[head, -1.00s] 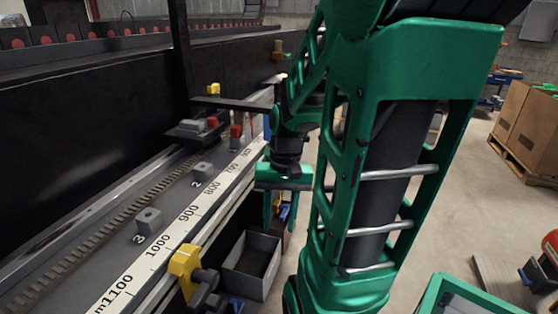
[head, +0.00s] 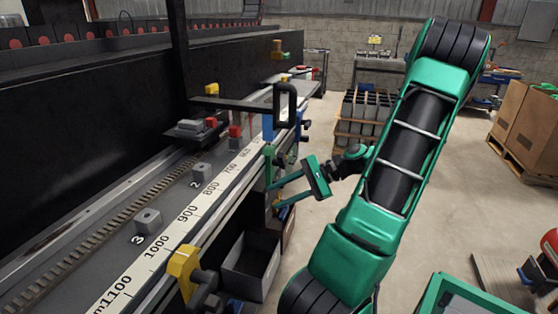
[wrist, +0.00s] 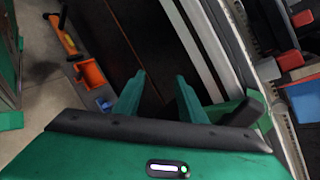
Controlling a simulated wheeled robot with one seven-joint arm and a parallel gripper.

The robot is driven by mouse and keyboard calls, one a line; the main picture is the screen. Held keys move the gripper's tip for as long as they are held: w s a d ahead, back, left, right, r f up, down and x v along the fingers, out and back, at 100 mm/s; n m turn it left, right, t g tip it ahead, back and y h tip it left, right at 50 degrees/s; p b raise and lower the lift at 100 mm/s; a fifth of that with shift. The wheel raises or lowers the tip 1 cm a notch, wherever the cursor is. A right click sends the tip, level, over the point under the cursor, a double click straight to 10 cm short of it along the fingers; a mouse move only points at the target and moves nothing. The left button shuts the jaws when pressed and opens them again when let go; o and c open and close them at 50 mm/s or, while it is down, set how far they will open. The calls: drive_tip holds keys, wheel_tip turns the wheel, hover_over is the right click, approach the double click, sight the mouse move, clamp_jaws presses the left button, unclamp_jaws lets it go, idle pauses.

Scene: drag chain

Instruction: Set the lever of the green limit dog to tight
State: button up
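The green limit dog (head: 268,160) sits on the front edge of the rail, near the middle of the head view. In the wrist view a green body (wrist: 258,104), which appears to be this dog, is right of the fingers, with a black lever (wrist: 242,113) angled down-left. The lever's exact setting is hard to tell. My gripper (head: 273,196) points left toward the rail, just below the dog. In the wrist view its two green fingers (wrist: 160,78) are apart with nothing between them. The right finger is close to the lever; contact cannot be told.
A yellow limit dog (head: 183,262) with a black lever is clamped nearer on the rail edge. A blue block (head: 267,128) and a red block (head: 235,132) are near the green dog. A grey bin (head: 250,265) stands below the rail.

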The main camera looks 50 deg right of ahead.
sight(284, 159)
drive_tip(key=s+d+r+m+t+h, duration=0.1)
drive_tip(key=s+d+r+m+t, duration=0.4)
drive_tip(key=d+r+t, duration=0.45)
drive_tip(key=shift+g+h, duration=0.3)
drive_tip(key=shift+g, duration=0.65)
drive_tip(key=x, duration=0.3)
drive_tip(key=f+x, duration=0.1)
drive_tip(key=x, duration=0.3)
drive_tip(key=d+x, duration=0.1)
drive_tip(key=x, duration=0.2)
drive_tip(key=shift+w+f, duration=0.35)
drive_tip(key=shift+w, duration=0.05)
clamp_jaws()
